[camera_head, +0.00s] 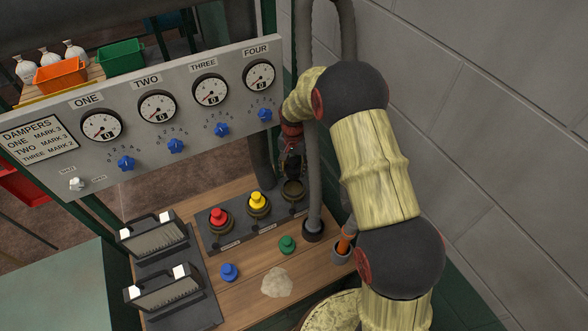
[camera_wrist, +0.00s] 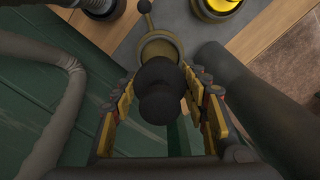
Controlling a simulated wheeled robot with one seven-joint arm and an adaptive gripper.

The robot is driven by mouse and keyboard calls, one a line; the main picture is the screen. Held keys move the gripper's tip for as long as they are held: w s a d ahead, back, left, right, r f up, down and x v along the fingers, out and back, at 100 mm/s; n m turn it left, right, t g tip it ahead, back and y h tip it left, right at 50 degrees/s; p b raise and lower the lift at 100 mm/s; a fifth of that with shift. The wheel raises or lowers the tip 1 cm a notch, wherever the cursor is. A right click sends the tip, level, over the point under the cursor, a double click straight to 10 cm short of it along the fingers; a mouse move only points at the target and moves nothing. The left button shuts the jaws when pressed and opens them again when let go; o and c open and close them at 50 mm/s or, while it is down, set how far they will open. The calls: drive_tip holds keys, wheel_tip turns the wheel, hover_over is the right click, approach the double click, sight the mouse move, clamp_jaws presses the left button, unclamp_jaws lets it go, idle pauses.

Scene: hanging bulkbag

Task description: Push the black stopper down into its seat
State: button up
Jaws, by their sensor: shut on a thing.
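In the wrist view the black stopper (camera_wrist: 158,92) is between the fingers of my gripper (camera_wrist: 160,115), which is shut on it. Beyond the stopper shows a round brass-coloured seat (camera_wrist: 160,48), partly covered by it in that view. In the head view the empty-looking seat (camera_head: 292,190) is at the right end of the grey plate, beside the yellow stopper. My gripper (camera_head: 291,158) hangs above this seat, pointing down. The stopper is dark and hard to make out there. It appears apart from the seat, but the exact gap cannot be told.
A red stopper (camera_head: 218,217) and a yellow stopper (camera_head: 257,202) sit in the same plate. Blue (camera_head: 229,271) and green (camera_head: 287,243) stoppers stand on the wooden bench. A grey hose (camera_head: 313,180) rises close to my gripper. The dial panel (camera_head: 150,110) is at the left.

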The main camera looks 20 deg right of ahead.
sight(293, 160)
drive_tip(key=shift+f+b, duration=1.7)
drive_tip(key=shift+f, duration=1.9)
drive_tip(key=shift+f+b, duration=0.6)
drive_tip(key=shift+f, duration=0.15)
drive_tip(key=o, duration=1.2)
drive_tip(key=shift+o, duration=0.3)
wheel_tip(293, 160, up, 12)
drive_tip(key=shift+f, duration=0.1)
